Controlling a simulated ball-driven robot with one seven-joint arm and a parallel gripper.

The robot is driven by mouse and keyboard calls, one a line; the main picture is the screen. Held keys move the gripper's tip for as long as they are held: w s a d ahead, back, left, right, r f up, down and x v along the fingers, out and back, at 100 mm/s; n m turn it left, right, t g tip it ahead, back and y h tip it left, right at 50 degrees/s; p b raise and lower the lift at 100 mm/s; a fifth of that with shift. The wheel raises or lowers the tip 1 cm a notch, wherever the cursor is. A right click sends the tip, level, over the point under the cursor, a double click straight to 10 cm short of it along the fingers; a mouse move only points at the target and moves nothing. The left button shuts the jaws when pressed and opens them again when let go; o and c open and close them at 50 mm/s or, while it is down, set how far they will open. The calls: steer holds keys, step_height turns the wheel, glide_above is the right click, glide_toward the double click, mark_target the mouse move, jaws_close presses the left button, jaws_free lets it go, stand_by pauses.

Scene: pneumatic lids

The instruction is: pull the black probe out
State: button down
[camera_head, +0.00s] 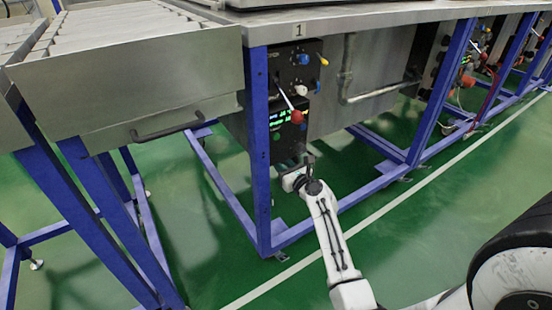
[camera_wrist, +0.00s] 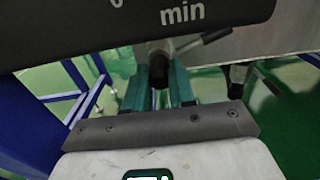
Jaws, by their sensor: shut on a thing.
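My gripper (camera_head: 306,162) is just below the black control box (camera_head: 288,125) with the lit green display, under the metal table. In the wrist view its two teal fingers (camera_wrist: 160,80) are closed around a short dark cylindrical piece, which I take as the black probe (camera_wrist: 159,50). The fingers hide part of it. The box's dark lower edge, with the letters "min" (camera_wrist: 182,15), hangs right above the fingers. I cannot tell whether the probe still sits in the box. In the head view it is too small to make out.
A blue table leg (camera_head: 260,150) stands close left of the gripper. A lever with a red knob (camera_head: 296,116) sticks out above it. A grey metal panel and pipe (camera_head: 345,75) are to the right. The green floor (camera_head: 410,225) in front is clear.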

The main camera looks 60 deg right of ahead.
steer(key=shift+s+a, duration=0.15)
steer(key=shift+s, duration=0.1)
steer(key=shift+s+a, duration=0.15)
steer(key=shift+s, duration=0.15)
steer(key=shift+s+a, duration=0.2)
steer(key=shift+s, duration=0.1)
steer(key=shift+s+a+p, duration=0.15)
steer(key=shift+s+p, duration=0.1)
steer(key=shift+p, duration=0.1)
steer(key=shift+s+a, duration=0.2)
steer(key=shift+s, duration=0.1)
steer(key=shift+s+a, duration=0.15)
steer(key=shift+s, duration=0.15)
steer(key=shift+s+a+p, duration=0.3)
steer(key=shift+s+a, duration=0.05)
steer(key=shift+s, duration=0.15)
